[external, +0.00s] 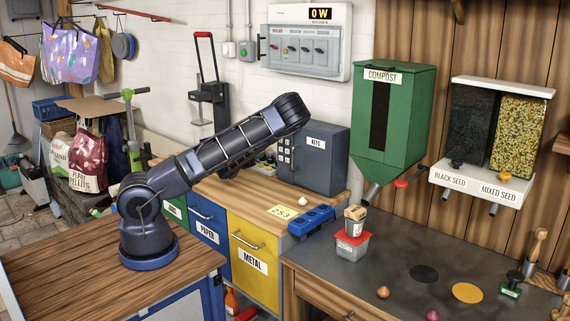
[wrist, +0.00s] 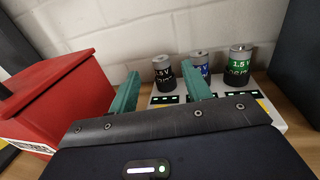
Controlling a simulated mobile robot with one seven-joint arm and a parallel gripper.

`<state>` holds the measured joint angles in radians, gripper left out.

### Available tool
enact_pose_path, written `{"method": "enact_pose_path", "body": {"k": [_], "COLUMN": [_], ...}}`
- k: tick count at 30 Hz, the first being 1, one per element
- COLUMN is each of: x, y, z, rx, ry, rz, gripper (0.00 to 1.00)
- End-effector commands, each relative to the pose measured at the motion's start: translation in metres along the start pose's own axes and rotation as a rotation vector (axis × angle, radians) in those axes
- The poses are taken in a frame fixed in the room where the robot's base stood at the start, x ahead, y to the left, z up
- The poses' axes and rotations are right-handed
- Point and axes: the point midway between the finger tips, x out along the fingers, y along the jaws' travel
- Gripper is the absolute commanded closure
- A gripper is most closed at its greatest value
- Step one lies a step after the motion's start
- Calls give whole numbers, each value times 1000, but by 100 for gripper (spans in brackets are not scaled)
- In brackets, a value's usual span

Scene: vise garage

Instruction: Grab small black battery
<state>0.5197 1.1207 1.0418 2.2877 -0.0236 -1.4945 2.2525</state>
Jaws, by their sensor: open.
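In the wrist view a small black battery (wrist: 163,78) with a light metal top stands upright in a pale charger (wrist: 271,113) near the wall. A blue battery (wrist: 201,66) and a green-labelled battery (wrist: 240,63) stand to its right. My gripper (wrist: 157,84) is open with two green fingers. The black battery shows in the gap between the fingers, toward the right finger, and nothing is held. The right finger overlaps the charger in the view; I cannot tell if it touches.
A red box (wrist: 62,92) stands close on the left in the wrist view. A dark cabinet (wrist: 300,58) is on the right; it is the grey keys safe (external: 318,158) in the external view. The white brick wall (wrist: 100,32) is behind the batteries.

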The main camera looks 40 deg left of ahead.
Motion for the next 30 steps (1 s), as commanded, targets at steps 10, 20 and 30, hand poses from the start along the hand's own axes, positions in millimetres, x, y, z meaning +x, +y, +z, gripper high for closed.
{"method": "enact_pose_path", "body": {"k": [10, 20, 30], "x": [38, 38, 38], "y": [-1, -1, -1], "z": [-1, -2, -1], "rx": [0, 0, 0], "ry": [-1, 0, -1], "rz": [0, 0, 0], "gripper": [51, 69, 100]}}
